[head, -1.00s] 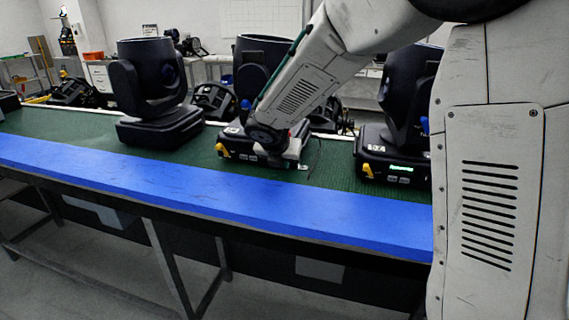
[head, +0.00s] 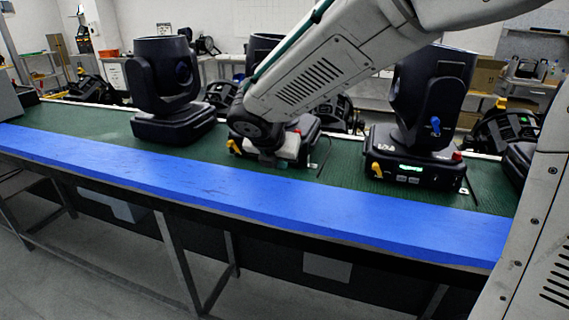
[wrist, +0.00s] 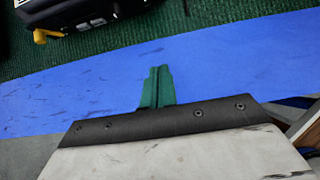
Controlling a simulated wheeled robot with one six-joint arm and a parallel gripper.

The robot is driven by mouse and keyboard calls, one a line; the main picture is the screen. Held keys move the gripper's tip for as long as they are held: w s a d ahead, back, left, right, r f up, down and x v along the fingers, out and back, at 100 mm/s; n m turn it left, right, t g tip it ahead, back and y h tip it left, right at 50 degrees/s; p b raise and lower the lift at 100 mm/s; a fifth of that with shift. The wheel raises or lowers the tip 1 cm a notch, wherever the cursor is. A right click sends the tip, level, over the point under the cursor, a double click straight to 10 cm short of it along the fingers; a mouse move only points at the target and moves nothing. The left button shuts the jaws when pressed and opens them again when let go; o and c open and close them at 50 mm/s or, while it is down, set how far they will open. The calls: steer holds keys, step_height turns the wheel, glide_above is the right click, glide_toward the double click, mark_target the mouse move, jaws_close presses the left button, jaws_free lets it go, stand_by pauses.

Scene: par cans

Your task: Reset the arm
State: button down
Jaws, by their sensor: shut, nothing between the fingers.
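My arm reaches in from the upper right of the head view, its forearm slanting down in front of the middle light. My gripper shows in the wrist view as two green fingers (wrist: 157,87), pressed together with nothing between them. They appear over the blue front strip (wrist: 240,55) of the bench. In the head view I cannot make out the fingertips. A black moving-head light (head: 168,90) stands upright at left. A second one (head: 262,48) is mostly hidden behind my forearm. A third (head: 432,100) stands at right with a lit green display.
The long bench has a green top (head: 85,118) and a blue front edge (head: 200,190). A corner of a black base with a yellow latch (wrist: 45,35) shows in the wrist view. Several round black par cans (head: 505,125) stand behind the bench. Floor is open in front.

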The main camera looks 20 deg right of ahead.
steer(key=shift+s+a+r, duration=0.25)
steer(key=shift+s+r, duration=0.05)
steer(key=shift+s, duration=0.05)
steer(key=s+m, duration=0.1)
steer(key=m, duration=0.1)
steer(key=s+f+m+g, duration=0.1)
steer(key=m, duration=0.1)
steer(key=s+d+m, duration=0.1)
steer(key=shift+s+f+m+g, duration=0.25)
steer(key=shift+f+m+g, duration=0.05)
steer(key=shift+f+m, duration=0.1)
steer(key=s+d+r+m+g+y, duration=0.1)
steer(key=s+d+m, duration=0.3)
steer(key=s+m, duration=0.7)
steer(key=s+d+r+m+g+y, duration=0.2)
steer(key=s+d+m+y, duration=0.1)
steer(key=s+m, duration=0.8)
steer(key=shift+s+d+r+m, duration=0.4)
steer(key=shift+s+d, duration=0.15)
steer(key=shift+s, duration=1.55)
